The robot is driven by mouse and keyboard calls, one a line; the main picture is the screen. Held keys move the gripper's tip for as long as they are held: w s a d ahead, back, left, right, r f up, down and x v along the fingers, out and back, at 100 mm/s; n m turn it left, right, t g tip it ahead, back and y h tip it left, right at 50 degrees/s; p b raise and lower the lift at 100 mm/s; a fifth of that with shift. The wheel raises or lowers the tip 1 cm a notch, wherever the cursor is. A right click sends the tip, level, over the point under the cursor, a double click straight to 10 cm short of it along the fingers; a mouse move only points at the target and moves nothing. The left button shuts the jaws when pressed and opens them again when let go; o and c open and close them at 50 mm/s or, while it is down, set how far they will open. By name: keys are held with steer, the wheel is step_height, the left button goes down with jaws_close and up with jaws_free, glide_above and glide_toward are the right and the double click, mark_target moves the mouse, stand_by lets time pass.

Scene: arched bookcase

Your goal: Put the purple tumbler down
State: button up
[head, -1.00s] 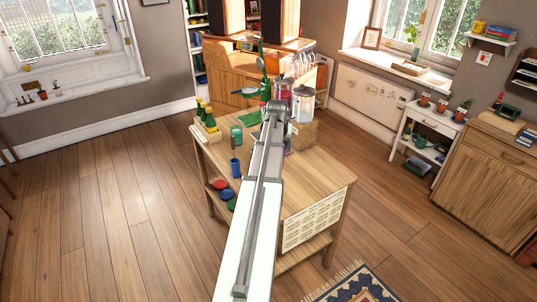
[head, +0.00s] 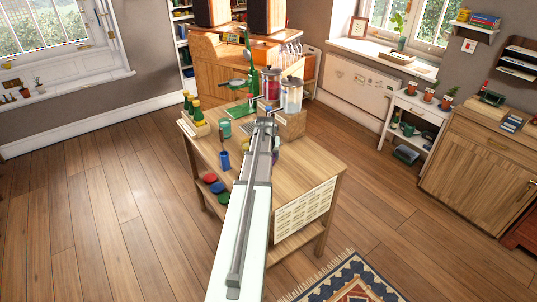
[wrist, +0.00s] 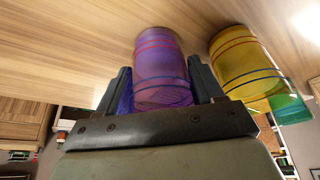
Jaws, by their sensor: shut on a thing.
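The purple tumbler (wrist: 162,70), with red and blue bands, is between the two fingers of my gripper (wrist: 160,88) in the wrist view. My gripper is shut on it. Its far end is close to the wooden surface (wrist: 60,50); I cannot tell whether they touch. A yellow tumbler (wrist: 245,65) with similar bands is just right of the right finger, with a green one (wrist: 290,108) partly behind it. A blue-purple patch shows behind the left finger. In the head view my arm reaches over the wooden table (head: 300,175) and hides the held tumbler.
On the table are a green cup (head: 225,128), a blue tumbler (head: 224,160) and a crate of bottles (head: 195,124) at the left. A green stand (head: 248,85) and lidded jars (head: 291,95) are at the back. The table's near right part is clear.

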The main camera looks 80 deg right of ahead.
steer(key=shift+f, duration=0.15)
steer(key=o, duration=1.2)
steer(key=shift+c, duration=0.2)
steer(key=v, duration=1.2)
steer(key=shift+r, duration=0.25)
